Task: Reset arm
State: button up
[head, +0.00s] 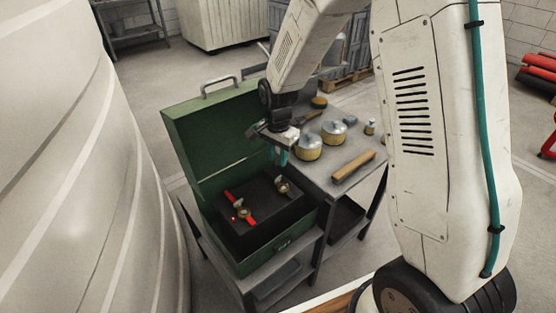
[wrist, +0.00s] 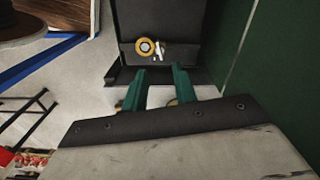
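My gripper (head: 279,156) hangs above the open green toolbox, near its right side, in the head view. In the wrist view its two green fingers (wrist: 159,78) stand apart with nothing held between them. A dark tray inside the toolbox holds a brass valve with a red handle (head: 241,211) and a second brass fitting (head: 283,186). In the wrist view a round brass part (wrist: 147,46) with a pale piece beside it lies beyond the fingertips. Small brass parts are partly hidden behind the fingers there.
The toolbox (head: 283,244) sits on a grey metal table, its lid (head: 205,125) raised close to my gripper. Right of it, a table bears yellowish round containers (head: 307,147), a wooden block (head: 353,166) and a brush (head: 319,102). A large pale tank (head: 90,190) fills the left.

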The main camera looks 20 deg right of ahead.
dwell(0.4)
jog(key=s+d+r+n, duration=0.1)
jog(key=s+r+n, duration=0.5)
jog(key=s+r, duration=0.6)
jog(key=s+d+r+n+t, duration=0.1)
jog(key=s+r+n, duration=0.4)
jog(key=s+r, duration=0.6)
jog(key=s+d, duration=0.1)
jog(key=s, duration=0.7)
jog(key=shift+d+r+n, duration=0.3)
jog(key=shift+r+n, duration=0.1)
jog(key=shift+s, duration=0.1)
